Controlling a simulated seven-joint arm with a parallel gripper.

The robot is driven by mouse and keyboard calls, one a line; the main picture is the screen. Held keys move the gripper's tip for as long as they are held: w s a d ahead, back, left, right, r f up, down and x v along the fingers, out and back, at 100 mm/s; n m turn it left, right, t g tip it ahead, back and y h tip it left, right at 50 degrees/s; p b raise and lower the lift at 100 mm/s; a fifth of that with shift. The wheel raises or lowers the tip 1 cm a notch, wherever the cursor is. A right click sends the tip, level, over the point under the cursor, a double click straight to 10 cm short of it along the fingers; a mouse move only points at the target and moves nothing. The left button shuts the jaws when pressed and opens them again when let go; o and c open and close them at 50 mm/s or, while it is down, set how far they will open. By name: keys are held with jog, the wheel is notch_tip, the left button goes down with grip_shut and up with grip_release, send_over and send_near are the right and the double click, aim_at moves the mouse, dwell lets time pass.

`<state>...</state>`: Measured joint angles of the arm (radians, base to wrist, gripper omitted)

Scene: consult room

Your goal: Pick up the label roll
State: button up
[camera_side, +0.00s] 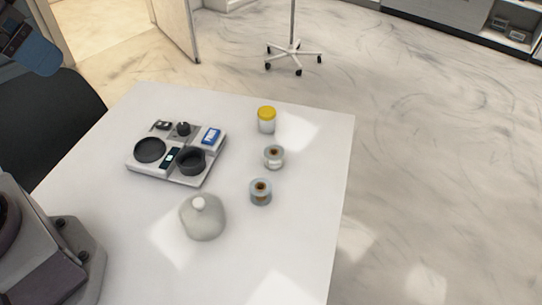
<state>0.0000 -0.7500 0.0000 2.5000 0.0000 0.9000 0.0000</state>
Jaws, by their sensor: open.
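Two small rolls with brown centres stand on the white table, right of its middle. One roll (274,157) is pale grey-white and farther back. The other roll (260,192) is bluish grey and closer to the front. They stand apart from each other. I cannot tell from this view which one is the label roll, as any print is too small to read. Neither roll is held.
The white table (320,190) holds a grey tray (205,181) with dark round dishes and a blue-and-white box (211,136). A yellow-lidded jar (267,120) stands behind the rolls. A rounded grey-white vessel (202,218) stands in front-left of them. The table's right side is clear.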

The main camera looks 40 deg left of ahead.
jog(key=shift+o, duration=0.2)
dwell(0.5)
jog(key=n+g+h, duration=0.1)
jog(key=n+g, duration=0.4)
jog(key=n, duration=1.5)
send_near(274, 151)
jog(key=f, duration=0.5)
jog(key=shift+s+d+f, duration=0.1)
jog(key=shift+s+f, duration=0.05)
jog(key=shift+s, duration=0.1)
jog(key=f, duration=0.3)
jog(key=w+f, duration=0.1)
jog(key=f, duration=0.1)
jog(key=shift+d+f, duration=0.3)
jog(key=shift+d, duration=0.1)
